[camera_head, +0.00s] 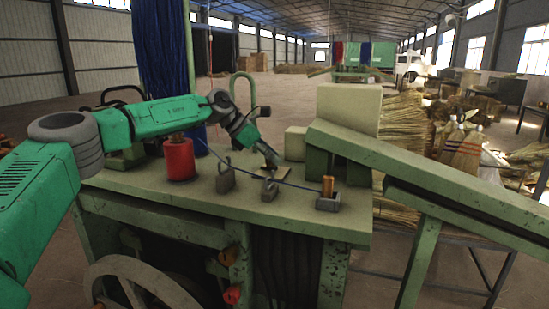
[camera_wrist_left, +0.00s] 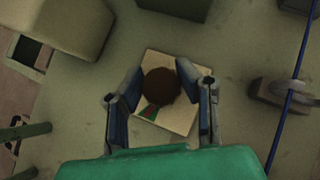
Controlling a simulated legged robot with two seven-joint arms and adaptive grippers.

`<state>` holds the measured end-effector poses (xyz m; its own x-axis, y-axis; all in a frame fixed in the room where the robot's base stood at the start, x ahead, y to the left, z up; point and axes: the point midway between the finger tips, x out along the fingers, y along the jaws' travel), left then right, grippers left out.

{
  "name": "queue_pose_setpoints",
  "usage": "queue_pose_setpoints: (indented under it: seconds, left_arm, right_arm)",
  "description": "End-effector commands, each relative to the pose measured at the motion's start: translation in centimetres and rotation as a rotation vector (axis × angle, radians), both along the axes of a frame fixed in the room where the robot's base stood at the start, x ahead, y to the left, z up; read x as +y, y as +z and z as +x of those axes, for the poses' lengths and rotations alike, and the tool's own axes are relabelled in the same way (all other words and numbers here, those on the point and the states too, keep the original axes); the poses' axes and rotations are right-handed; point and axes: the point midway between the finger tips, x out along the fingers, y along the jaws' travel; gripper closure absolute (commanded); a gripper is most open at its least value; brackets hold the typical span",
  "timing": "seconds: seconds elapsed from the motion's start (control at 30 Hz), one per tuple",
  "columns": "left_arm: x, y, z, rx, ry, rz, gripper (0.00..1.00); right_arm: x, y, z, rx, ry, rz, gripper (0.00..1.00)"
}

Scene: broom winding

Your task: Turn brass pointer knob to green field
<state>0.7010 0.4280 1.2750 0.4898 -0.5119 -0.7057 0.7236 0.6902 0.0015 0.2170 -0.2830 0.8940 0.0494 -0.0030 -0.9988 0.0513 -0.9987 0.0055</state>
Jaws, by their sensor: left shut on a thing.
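My left gripper (camera_head: 266,158) reaches down over a small cream plate (camera_head: 264,176) on the green workbench (camera_head: 215,205). In the left wrist view the plate (camera_wrist_left: 183,119) lies flat, and a round, dark brown knob (camera_wrist_left: 161,84) stands on it. The left gripper (camera_wrist_left: 161,92) is shut on the knob, with one finger on each side. A small green patch (camera_wrist_left: 149,112) with red marks beside it shows on the plate, just below the knob and near the left finger. I cannot make out which way the knob's pointer faces. My right gripper is in neither view.
A red spool (camera_head: 179,158) stands left of the plate. A thin blue line runs past metal guides (camera_head: 225,178) to a small block with a copper-coloured post (camera_head: 327,188). A pale block (camera_head: 296,143) and a sloping green beam (camera_head: 430,180) stand to the right.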

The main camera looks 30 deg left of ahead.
Motion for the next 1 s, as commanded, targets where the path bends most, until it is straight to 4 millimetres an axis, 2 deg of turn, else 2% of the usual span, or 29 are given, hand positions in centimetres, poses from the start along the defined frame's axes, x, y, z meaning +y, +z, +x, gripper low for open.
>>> queue_pose_setpoints:
  seconds: [0.03,0.33,0.37,0.4,0.77,1.0]
  left_arm:
    - [0.3,-0.9,-0.2,0.016,-0.001,0.008,1.00]
    - [0.3,-0.9,-0.3,0.018,-0.002,0.010,1.00]
    - [0.3,-0.9,-0.3,0.018,-0.002,0.010,0.64]
    - [0.3,-0.9,-0.2,0.018,-0.002,0.009,0.50]
    - [0.1,-0.1,-0.2,0.006,-0.002,0.005,0.49]
    - [1.9,2.6,-1.9,0.003,-0.001,0.004,0.49]
  right_arm:
    - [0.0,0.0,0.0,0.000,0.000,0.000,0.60]
    - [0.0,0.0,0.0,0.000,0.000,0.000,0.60]
    - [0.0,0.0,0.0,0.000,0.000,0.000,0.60]
    - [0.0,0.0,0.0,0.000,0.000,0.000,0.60]
    - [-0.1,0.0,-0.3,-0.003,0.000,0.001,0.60]
    - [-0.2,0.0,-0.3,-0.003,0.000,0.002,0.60]
